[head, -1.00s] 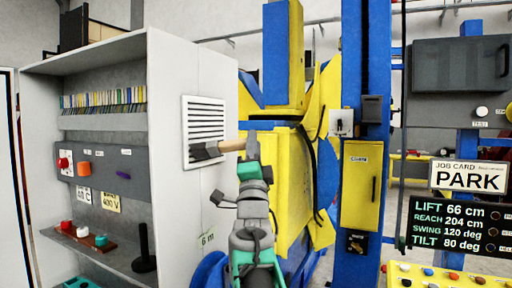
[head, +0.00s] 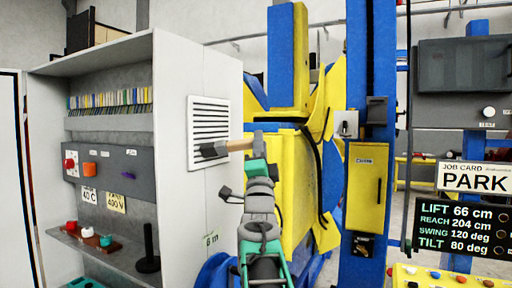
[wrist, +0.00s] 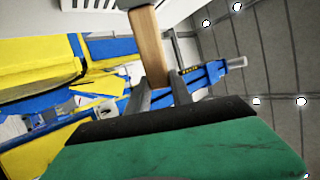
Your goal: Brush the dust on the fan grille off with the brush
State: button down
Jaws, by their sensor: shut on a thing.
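The fan grille (head: 208,118) is a white slatted panel on the cabinet's side wall in the head view. Part of it shows at the top of the wrist view (wrist: 90,4). My gripper (head: 256,153) is shut on the wooden handle of the brush (head: 240,144), which is held roughly level. The brush's dark head (head: 213,150) overlaps the lower part of the grille; I cannot tell whether it touches. In the wrist view, the handle (wrist: 149,50) rises from between the fingers (wrist: 165,92). I cannot make out dust on the slats.
The grey cabinet (head: 182,215) has open shelves with knobs and labels. The blue and yellow positioner (head: 297,180) stands just right of the grille, with a blue column (head: 370,75) beside it. A sign reading PARK (head: 475,178) and a readout board (head: 460,225) are at right.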

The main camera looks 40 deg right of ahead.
jog(key=d, duration=0.1)
jog(key=w+d, duration=0.1)
jog(key=d, duration=0.2)
jog(key=shift+w+d+f+b, duration=0.1)
jog(key=shift+w+d+b, duration=0.1)
jog(key=shift+w+b, duration=0.2)
